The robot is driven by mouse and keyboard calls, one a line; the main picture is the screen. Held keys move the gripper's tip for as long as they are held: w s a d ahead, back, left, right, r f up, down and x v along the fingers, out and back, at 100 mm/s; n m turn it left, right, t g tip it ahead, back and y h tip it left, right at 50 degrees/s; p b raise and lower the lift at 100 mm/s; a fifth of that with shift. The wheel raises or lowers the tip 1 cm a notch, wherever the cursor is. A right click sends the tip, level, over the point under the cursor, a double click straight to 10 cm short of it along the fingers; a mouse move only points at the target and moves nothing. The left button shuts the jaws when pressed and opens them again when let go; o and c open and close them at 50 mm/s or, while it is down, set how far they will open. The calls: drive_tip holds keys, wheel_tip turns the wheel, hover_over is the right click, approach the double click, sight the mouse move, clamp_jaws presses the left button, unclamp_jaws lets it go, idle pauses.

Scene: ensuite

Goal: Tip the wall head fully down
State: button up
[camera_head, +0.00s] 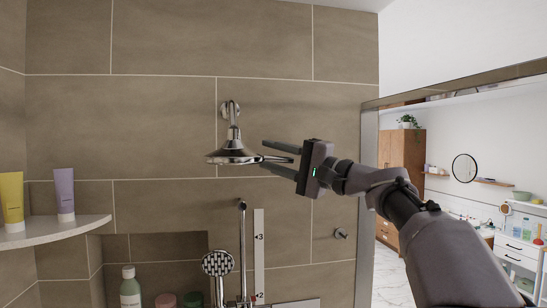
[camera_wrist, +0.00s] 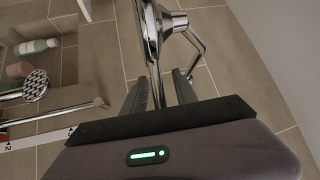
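The chrome wall head (camera_head: 233,153) hangs from a bent arm on the tiled wall, its wide disc roughly level and facing down. A thin chrome handle (camera_head: 276,158) sticks out from its right side. In the wrist view the wall head (camera_wrist: 150,30) is edge-on, with the handle (camera_wrist: 157,92) running down between my fingers. My gripper (camera_head: 278,158) is right of the head, fingers pointing left at it, one above and one below the handle. The wrist view also shows my gripper (camera_wrist: 160,90) open, with gaps beside the handle.
A hand shower (camera_head: 218,264) hangs on a rail (camera_head: 242,245) below, beside a numbered strip (camera_head: 259,250). A corner shelf (camera_head: 70,230) with two tubes is at left. A niche holds bottles (camera_head: 130,288). A glass panel frame (camera_head: 366,200) stands at right, near my arm.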

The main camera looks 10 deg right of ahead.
drive_tip(key=b+v, duration=0.5)
drive_tip(key=v, duration=1.2)
drive_tip(key=shift+d, duration=0.2)
drive_tip(key=shift+f, duration=0.1)
drive_tip(key=s+a+f+g+h+b, duration=0.25)
drive_tip(key=a+f+b, duration=0.25)
drive_tip(key=f, duration=0.6)
drive_tip(key=s+a+f+g+h+b, duration=0.1)
drive_tip(key=s+a+f+b, duration=0.35)
drive_tip(key=f, duration=0.75)
drive_tip(key=s+a+f+g+h+b, duration=0.1)
drive_tip(key=a+f+g+h+b, duration=0.1)
drive_tip(key=a+f+b, duration=0.65)
drive_tip(key=s+d+f+n+g+h+b, duration=0.1)
drive_tip(key=s+f, duration=0.4)
drive_tip(key=f, duration=0.7)
drive_tip(key=s+d+f+n+g+h+b, duration=0.1)
drive_tip(key=s+f+h+b, duration=0.2)
drive_tip(key=f, duration=1)
drive_tip(key=s+d+f+n+g+h+b, duration=0.1)
drive_tip(key=s+f+h+b, duration=0.2)
drive_tip(key=s+f, duration=0.6)
wheel_tip(320, 180, down, 4)
drive_tip(key=shift+s+r+b, duration=0.25)
drive_tip(key=shift+b, duration=0.75)
